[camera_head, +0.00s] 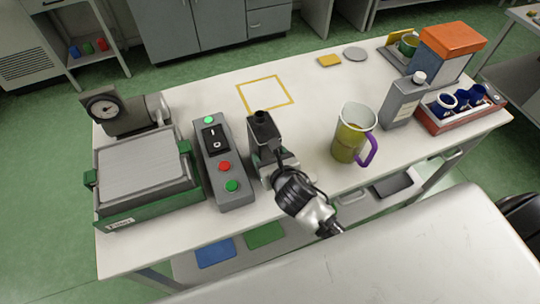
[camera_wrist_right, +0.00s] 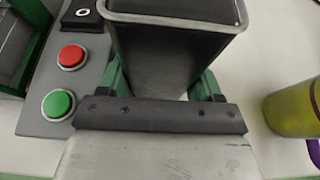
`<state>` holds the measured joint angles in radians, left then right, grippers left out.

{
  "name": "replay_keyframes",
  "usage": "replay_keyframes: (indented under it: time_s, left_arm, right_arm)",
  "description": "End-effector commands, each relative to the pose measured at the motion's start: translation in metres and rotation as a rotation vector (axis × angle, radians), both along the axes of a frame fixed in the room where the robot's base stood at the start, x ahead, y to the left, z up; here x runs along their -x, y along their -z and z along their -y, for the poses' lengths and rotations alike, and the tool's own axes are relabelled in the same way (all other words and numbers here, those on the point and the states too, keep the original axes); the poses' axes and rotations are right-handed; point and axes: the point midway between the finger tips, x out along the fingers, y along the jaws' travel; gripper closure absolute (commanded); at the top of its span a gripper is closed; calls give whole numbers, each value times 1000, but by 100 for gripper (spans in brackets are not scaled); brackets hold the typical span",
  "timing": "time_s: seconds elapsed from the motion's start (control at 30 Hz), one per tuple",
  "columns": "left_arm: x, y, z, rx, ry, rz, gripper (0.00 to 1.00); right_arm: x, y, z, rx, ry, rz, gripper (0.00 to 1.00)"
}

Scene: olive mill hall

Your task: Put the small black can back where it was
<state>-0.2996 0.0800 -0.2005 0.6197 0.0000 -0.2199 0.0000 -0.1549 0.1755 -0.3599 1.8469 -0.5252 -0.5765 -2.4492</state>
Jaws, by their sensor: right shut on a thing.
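The small black can (camera_head: 263,128) is upright in my right gripper (camera_head: 265,152), above or on the white table, just right of the grey control box. In the right wrist view the can (camera_wrist_right: 165,55) stands between the two green fingers of the gripper (camera_wrist_right: 162,85), which are shut on its sides. Its lower part is hidden, so I cannot tell if it touches the table. My left gripper is not in view.
The control box (camera_head: 222,165) with buttons is close on the left, a green-framed press (camera_head: 145,180) beyond it. A jug (camera_head: 350,135) with a purple handle stands to the right. A yellow outlined square (camera_head: 265,105) on the table (camera_head: 310,95) is empty.

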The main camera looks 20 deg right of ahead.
Motion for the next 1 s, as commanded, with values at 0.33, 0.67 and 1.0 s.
replay_keyframes:
  time_s: [0.33, 0.67, 1.0]
  left_arm:
    - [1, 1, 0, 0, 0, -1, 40]
    - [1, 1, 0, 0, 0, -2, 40]
    - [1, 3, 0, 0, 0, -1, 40]
  right_arm:
    - [0, 2, 0, 2, -1, 0, 28]
    - [0, 2, 0, 1, 0, 0, 9]
    - [28, -10, 1, 1, -2, 0, 9]
